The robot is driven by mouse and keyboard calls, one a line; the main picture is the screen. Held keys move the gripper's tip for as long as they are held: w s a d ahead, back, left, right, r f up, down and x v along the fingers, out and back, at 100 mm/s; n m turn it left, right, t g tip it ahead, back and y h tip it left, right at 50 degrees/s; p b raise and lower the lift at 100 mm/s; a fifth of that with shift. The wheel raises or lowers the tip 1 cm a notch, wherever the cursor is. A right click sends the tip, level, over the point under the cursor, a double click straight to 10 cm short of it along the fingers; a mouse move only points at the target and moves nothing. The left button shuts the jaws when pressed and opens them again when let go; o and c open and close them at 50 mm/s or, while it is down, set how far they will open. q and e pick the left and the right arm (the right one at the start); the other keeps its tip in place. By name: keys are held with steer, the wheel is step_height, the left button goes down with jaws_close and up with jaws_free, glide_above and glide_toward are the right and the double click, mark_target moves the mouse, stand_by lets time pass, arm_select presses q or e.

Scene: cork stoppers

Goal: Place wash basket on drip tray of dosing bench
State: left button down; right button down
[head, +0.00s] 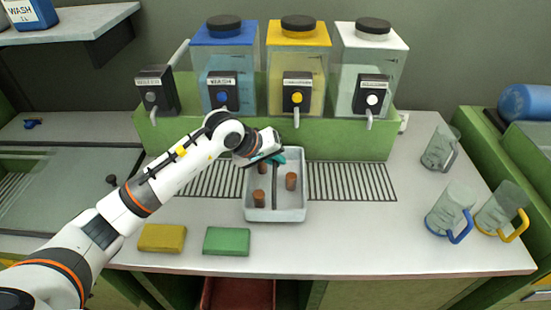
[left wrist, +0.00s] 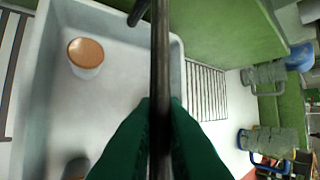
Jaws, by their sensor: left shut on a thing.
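The wash basket (head: 276,215) is a pale grey open box with a dark bar handle (head: 276,177) along its middle and a few brown cork stoppers (head: 291,181) inside. My left gripper (head: 279,158) is shut on the handle near the basket's far end. The left wrist view shows its green fingers (left wrist: 160,125) closed around the dark bar. The drip tray (head: 350,182) is a slatted grille in front of the dispensers. The basket covers the grille's middle and reaches past its front edge. I cannot tell whether the basket touches it. My right gripper is not in view.
Blue, yellow (head: 299,70) and white dispensers with taps stand on a green block behind the grille. A yellow sponge (head: 162,238) and a green sponge (head: 227,241) lie at the front left. Several glass jugs (head: 450,208) stand at the right. The front right bench top is clear.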

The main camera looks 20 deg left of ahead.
arm_select(q)
steer(key=shift+w+f+p, duration=0.1)
steer(key=shift+f+p, duration=0.2)
steer(key=shift+p, duration=0.05)
steer(key=shift+f, duration=0.25)
steer(key=shift+w+f, duration=0.1)
steer(key=shift+f, duration=0.15)
steer(key=c, duration=1.5)
jaws_free()
